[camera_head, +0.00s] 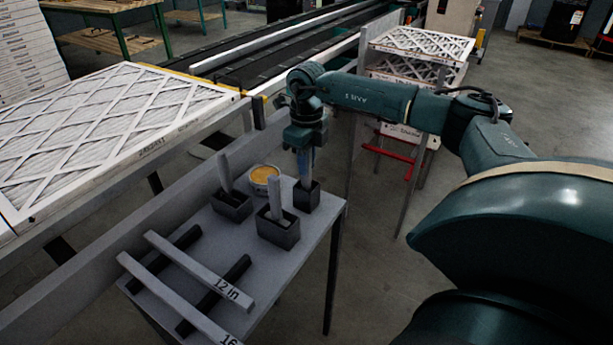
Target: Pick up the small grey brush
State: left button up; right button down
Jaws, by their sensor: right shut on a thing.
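My right arm reaches in from the right, and its gripper (305,172) points down at the small dark holder (306,197) at the back right of the grey side table. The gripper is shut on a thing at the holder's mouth. This seems to be the small grey brush, but the fingers mostly hide it, and I cannot tell whether it is still inside the holder. Two other dark holders stand to the left, each with an upright light-grey handle: a left handle (224,172) and a middle handle (275,198). My left gripper is not in view.
A yellow-topped tin (264,174) stands behind the holders. Two long grey bars (200,273) lie across dark supports at the table's front. A large framed filter (100,125) lies on the left conveyor; more filters (420,45) are stacked at the back right. Open floor lies right of the table.

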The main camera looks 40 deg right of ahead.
jog(key=shift+r, duration=0.1)
notch_tip(320, 180, up, 10)
jog(key=shift+b, duration=0.55)
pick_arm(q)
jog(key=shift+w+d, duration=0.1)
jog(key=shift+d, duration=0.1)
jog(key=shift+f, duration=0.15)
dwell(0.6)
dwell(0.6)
